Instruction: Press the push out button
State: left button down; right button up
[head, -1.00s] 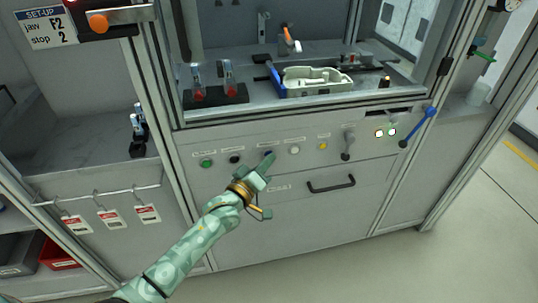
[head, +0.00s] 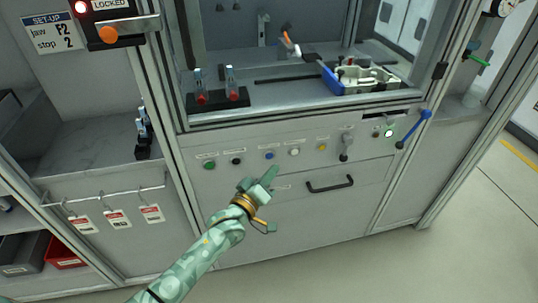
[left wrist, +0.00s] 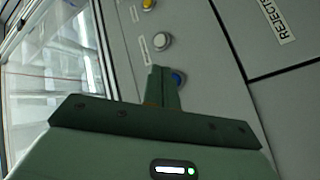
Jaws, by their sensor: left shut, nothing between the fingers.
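A row of push buttons sits on the grey front panel: green (head: 210,165), black (head: 237,161), blue (head: 269,156), white (head: 294,152) and yellow (head: 322,147). Their small labels are too small to read, so I cannot tell which is push out. My left gripper (head: 270,174) is shut and empty, just below the blue button in the head view and apart from it. In the left wrist view the shut fingers (left wrist: 164,84) partly cover the blue button (left wrist: 178,77); the white button (left wrist: 161,41) is clear beyond it. My right gripper is not in view.
Inside the machine, a pale casting (head: 367,78) lies by a blue jaw (head: 332,80) at the right. A black lever (head: 345,147), a blue handle (head: 414,128) and a lit lamp (head: 389,133) are right of the buttons. A drawer handle (head: 330,184) sits below.

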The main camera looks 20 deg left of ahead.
pick_arm(q)
jog(key=shift+s+d+p, duration=0.55)
jog(key=shift+s+d, duration=0.3)
jog(key=shift+s, duration=0.3)
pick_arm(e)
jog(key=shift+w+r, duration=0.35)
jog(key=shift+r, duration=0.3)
